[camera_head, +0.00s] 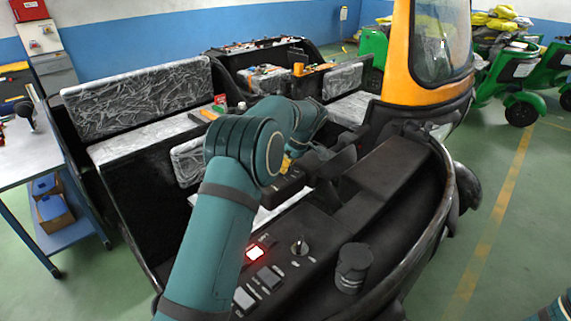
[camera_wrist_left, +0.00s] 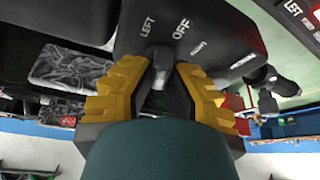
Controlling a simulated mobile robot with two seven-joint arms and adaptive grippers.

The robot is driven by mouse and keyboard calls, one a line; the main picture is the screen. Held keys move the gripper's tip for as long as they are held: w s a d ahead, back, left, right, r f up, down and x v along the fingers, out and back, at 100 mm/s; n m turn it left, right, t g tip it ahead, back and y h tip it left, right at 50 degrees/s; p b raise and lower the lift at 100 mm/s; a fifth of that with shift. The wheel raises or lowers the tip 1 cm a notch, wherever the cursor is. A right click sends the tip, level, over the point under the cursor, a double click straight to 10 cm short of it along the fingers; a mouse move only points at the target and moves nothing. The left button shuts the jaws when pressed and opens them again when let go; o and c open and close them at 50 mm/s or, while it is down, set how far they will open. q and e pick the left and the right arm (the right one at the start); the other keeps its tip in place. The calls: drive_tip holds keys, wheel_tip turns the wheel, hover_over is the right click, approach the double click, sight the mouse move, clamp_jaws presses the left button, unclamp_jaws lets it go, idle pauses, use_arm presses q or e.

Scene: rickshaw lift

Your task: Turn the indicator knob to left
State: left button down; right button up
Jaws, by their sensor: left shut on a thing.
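The indicator knob (camera_wrist_left: 159,54) is a small dark grey knob on a black control housing (camera_wrist_left: 215,25) in the left wrist view. The words LEFT and OFF are printed on the housing near it, and a further label is too blurred to read. My left gripper (camera_wrist_left: 161,72) has yellow and black fingers, closed with their tips on both sides of the knob. In the head view only a bit of yellow of this gripper (camera_head: 286,163) shows beside the housing, and my arm hides the knob. My right gripper is out of view.
A black dashboard (camera_head: 315,265) with a lit red switch (camera_head: 257,251), a small lever (camera_head: 299,247) and a round black cap (camera_head: 352,267) lies in front. Plastic-wrapped seats (camera_head: 140,100) stand behind. A table (camera_head: 30,150) stands at left. The yellow windshield frame (camera_head: 397,60) rises at right.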

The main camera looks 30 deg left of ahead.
use_arm(q)
drive_tip(key=shift+n+g+p, duration=0.7)
drive_tip(key=shift+n+p, duration=0.15)
drive_tip(key=shift+n, duration=0.95)
drive_tip(key=shift+f, duration=0.1)
drive_tip(key=c, duration=0.9)
unclamp_jaws()
drive_tip(key=shift+c, duration=0.2)
drive_tip(key=v, duration=1.2)
drive_tip(key=shift+a, duration=0.2)
